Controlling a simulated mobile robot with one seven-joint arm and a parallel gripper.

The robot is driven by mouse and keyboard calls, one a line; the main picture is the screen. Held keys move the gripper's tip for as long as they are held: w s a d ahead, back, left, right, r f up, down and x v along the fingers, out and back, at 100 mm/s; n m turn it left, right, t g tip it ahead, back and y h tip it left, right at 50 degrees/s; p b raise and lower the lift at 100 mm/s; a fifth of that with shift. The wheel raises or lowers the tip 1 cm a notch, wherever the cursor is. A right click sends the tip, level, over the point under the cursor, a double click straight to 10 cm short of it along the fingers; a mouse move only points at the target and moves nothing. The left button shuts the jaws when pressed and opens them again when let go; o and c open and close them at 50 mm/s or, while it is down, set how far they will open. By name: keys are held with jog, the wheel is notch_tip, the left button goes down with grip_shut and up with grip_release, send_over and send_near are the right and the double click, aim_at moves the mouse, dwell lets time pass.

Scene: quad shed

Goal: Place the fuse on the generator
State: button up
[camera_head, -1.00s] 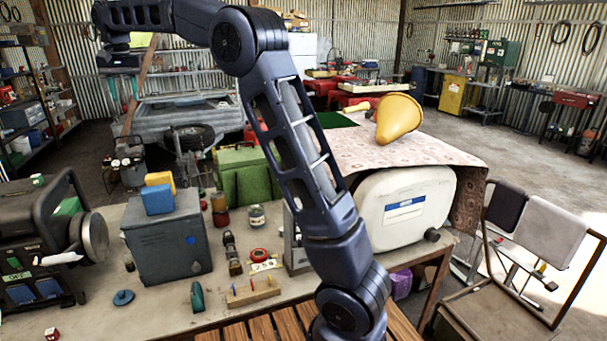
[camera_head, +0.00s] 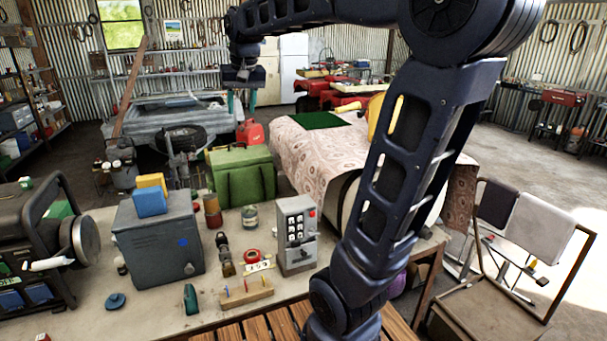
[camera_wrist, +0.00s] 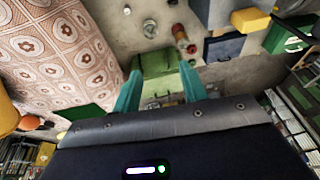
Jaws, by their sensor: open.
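The black generator-like machine (camera_head: 35,255) stands at the left of the bench, with a round silver part on its side and blue sockets low on its front. I cannot single out the fuse for sure; a small red piece (camera_head: 42,338) is cut by the bottom edge near the machine. My gripper (camera_head: 242,103) is high beyond the bench, behind the green box, far from the machine. Its two teal fingers point down, apart and empty. In the wrist view my gripper (camera_wrist: 160,88) is also open, with the green box (camera_wrist: 155,64) seen between and beyond the fingers.
A grey metal box (camera_head: 160,245) carries a blue block (camera_head: 150,202) and a yellow block (camera_head: 153,182). A keypad box (camera_head: 297,235), jars and a wooden peg strip (camera_head: 246,292) share the bench (camera_head: 150,315). A patterned cloth (camera_head: 305,155) lies to the right.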

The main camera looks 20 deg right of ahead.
jog(key=s+d+f, duration=0.5)
jog(key=s+f, duration=0.2)
jog(key=s, duration=0.2)
jog(key=s+d+f+t, duration=0.1)
jog(key=s+d+f, duration=0.4)
jog(key=s+f, duration=0.3)
jog(key=shift+s+d+h, duration=0.35)
jog(key=shift+s+h, duration=0.05)
jog(key=shift+s, duration=0.3)
